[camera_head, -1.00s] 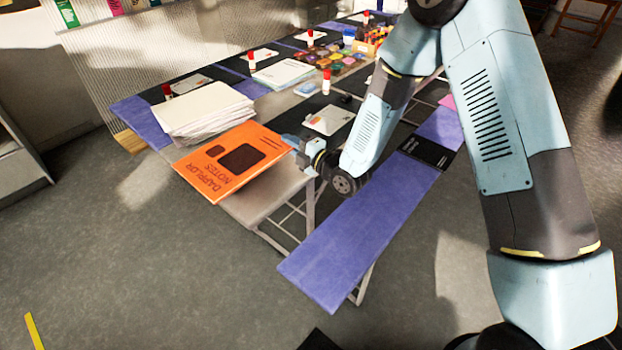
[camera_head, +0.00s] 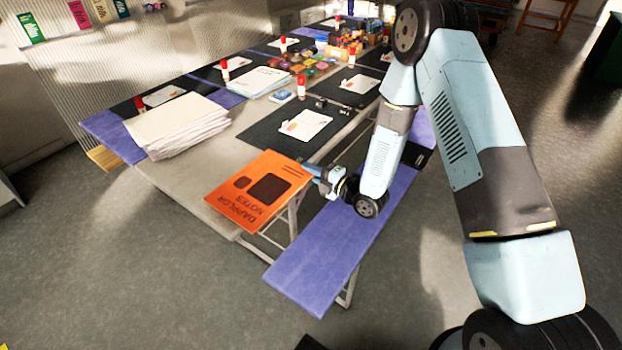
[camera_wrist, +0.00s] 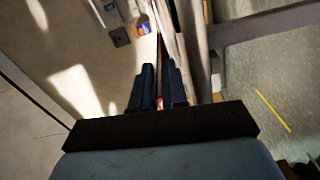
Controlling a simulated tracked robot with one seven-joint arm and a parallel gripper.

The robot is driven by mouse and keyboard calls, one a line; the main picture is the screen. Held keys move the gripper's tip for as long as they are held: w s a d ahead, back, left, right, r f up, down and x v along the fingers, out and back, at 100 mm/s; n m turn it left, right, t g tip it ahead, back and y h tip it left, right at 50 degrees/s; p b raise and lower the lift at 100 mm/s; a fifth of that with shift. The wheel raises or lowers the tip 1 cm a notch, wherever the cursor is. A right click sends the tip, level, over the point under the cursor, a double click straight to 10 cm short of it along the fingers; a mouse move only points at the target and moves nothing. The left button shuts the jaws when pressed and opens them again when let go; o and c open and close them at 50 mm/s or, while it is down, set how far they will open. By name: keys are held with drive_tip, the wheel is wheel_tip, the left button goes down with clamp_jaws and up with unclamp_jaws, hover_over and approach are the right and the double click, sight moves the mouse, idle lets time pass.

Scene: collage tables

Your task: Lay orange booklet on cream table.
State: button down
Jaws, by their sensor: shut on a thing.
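The orange booklet (camera_head: 255,195), marked "Dapplor Notes", is gripped at its right edge by my gripper (camera_head: 322,178). It hangs over the near right corner of the cream table (camera_head: 170,178), its lower edge reaching past the table's front edge. It looks slightly raised above the top; the gap is hard to judge. In the wrist view my gripper's fingers (camera_wrist: 160,80) are close together, with the booklet seen almost edge-on and mostly hidden between them.
A stack of white paper (camera_head: 178,125) stands on the table's left part. A dark mat (camera_head: 270,135) with a white card (camera_head: 305,124) lies behind the booklet. A purple bench (camera_head: 330,245) runs along the right. Bare tabletop shows left of the booklet.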

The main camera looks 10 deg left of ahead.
wheel_tip(320, 180, down, 3)
drive_tip(key=shift+r, duration=0.1)
drive_tip(key=c, duration=1.1)
unclamp_jaws()
drive_tip(key=shift+c, duration=0.2)
drive_tip(key=shift+d, duration=0.1)
drive_tip(key=v, duration=1.1)
drive_tip(key=shift+s+d, duration=0.2)
drive_tip(key=shift+d, duration=0.15)
